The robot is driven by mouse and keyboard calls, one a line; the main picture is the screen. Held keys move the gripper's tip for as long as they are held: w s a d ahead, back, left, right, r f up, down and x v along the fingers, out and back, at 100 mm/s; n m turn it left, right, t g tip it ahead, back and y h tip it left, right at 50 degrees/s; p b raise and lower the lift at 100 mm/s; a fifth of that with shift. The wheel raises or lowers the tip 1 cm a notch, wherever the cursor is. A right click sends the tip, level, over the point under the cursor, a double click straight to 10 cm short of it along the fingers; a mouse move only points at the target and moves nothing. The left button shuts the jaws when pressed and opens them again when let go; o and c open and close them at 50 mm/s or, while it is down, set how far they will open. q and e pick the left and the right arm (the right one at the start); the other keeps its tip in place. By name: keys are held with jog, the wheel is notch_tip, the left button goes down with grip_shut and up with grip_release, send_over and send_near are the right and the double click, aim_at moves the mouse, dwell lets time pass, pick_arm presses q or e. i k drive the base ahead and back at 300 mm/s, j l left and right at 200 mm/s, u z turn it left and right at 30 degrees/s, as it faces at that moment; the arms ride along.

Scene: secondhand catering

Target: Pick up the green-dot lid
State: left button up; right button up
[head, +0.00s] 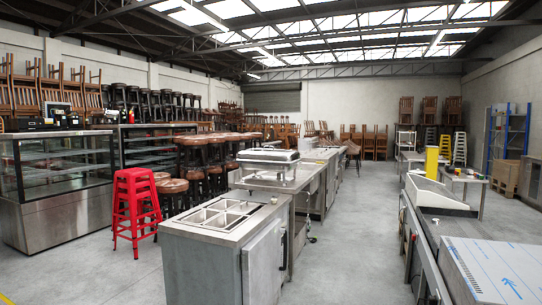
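I cannot make out a lid with a green dot anywhere in the head view. A steel chafing-dish-like unit (268,156) with a flat cover stands on a steel counter in the middle, and no green dot shows on it. Neither of my grippers is in view.
A steel bain-marie cabinet (212,252) with several wells stands in the front middle. Red stacked stools (134,205) and a glass display case (55,180) are at left. Steel counters (500,270) line the right, with a yellow upright object (432,161). A clear grey floor aisle (355,240) runs between.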

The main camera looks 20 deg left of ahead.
aim_at(286, 156)
jog(key=i+j+u, duration=1.3)
jog(key=i+u, duration=0.8)
jog(key=i+l+u, duration=0.2)
jog(key=i+u, duration=0.25)
jog(key=i, duration=0.15)
jog(key=i+j+u, duration=0.15)
jog(key=i, duration=1.25)
jog(key=i+l+z, duration=0.2)
jog(key=i+z, duration=0.25)
jog(key=i, duration=0.15)
jog(key=i+z, duration=0.45)
jog(key=i+j+z, duration=0.2)
jog(key=i+z, duration=0.25)
jog(key=i, duration=0.25)
jog(key=i+l+z, duration=0.15)
jog(key=i+z, duration=0.2)
jog(key=i, duration=0.35)
jog(key=i+z, duration=0.4)
jog(key=i, duration=0.25)
jog(key=i+j+z, duration=0.35)
jog(key=i, duration=0.3)
jog(key=i+z, duration=1)
jog(key=i+j+z, duration=0.25)
jog(key=z, duration=0.25)
